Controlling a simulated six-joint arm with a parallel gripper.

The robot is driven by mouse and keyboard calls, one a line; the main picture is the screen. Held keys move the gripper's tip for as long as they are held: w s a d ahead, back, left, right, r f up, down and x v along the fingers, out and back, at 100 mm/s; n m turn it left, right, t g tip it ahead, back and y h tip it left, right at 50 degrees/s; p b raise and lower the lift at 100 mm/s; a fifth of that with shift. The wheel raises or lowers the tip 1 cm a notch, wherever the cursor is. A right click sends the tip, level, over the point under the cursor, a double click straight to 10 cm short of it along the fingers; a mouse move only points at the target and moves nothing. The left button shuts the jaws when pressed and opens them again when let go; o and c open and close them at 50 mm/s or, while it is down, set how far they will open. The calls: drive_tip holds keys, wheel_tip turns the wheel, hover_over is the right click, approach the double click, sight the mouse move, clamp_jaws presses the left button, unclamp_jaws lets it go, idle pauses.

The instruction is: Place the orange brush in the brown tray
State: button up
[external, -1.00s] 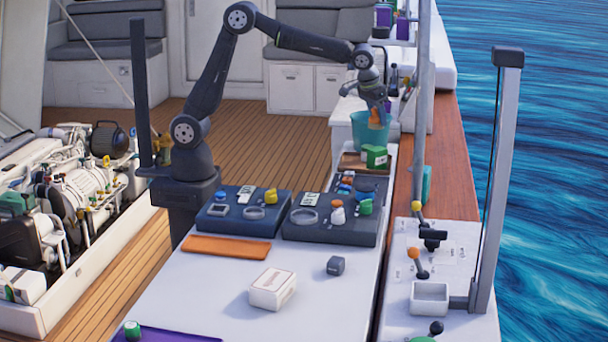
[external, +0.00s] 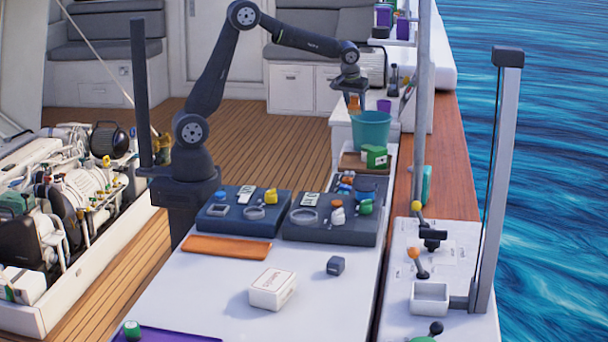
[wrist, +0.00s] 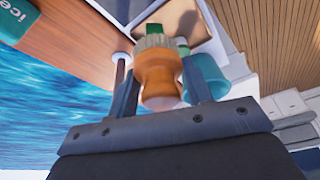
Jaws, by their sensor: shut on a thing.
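My gripper (external: 352,103) is shut on the orange brush (wrist: 160,78). The brush also shows as a small orange shape in the external view (external: 354,104), at the upper left of the teal bucket (external: 372,132). In the wrist view its pale bristle end points away from my gripper. The brown tray (external: 350,161) lies at the far end of the white table, in front of the bucket. The green-and-white box (external: 375,156) covers its right part. In the wrist view, a brown surface partly hidden behind the brush may be the tray.
Two dark trays (external: 240,222) (external: 318,232) hold several small items. An orange flat piece (external: 228,247), a white box (external: 272,290) and a dark cube (external: 335,265) lie nearer on the white table. A tall post (external: 424,100) stands right of the bucket.

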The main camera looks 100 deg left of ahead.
wheel_tip(320, 180, down, 15)
drive_tip(key=a+f, duration=0.2)
drive_tip(key=a, duration=0.1)
drive_tip(key=s+a+f, duration=0.1)
drive_tip(key=a+f, duration=0.1)
drive_tip(key=a, duration=0.2)
drive_tip(key=s+a+f, duration=0.1)
drive_tip(key=a+f, duration=0.1)
drive_tip(key=a, duration=0.2)
drive_tip(key=shift+a+f, duration=0.25)
drive_tip(key=shift+f, duration=2)
drive_tip(key=o, duration=1)
drive_tip(key=shift+f, duration=0.2)
drive_tip(key=shift+r, duration=0.1)
drive_tip(key=v, duration=1.2)
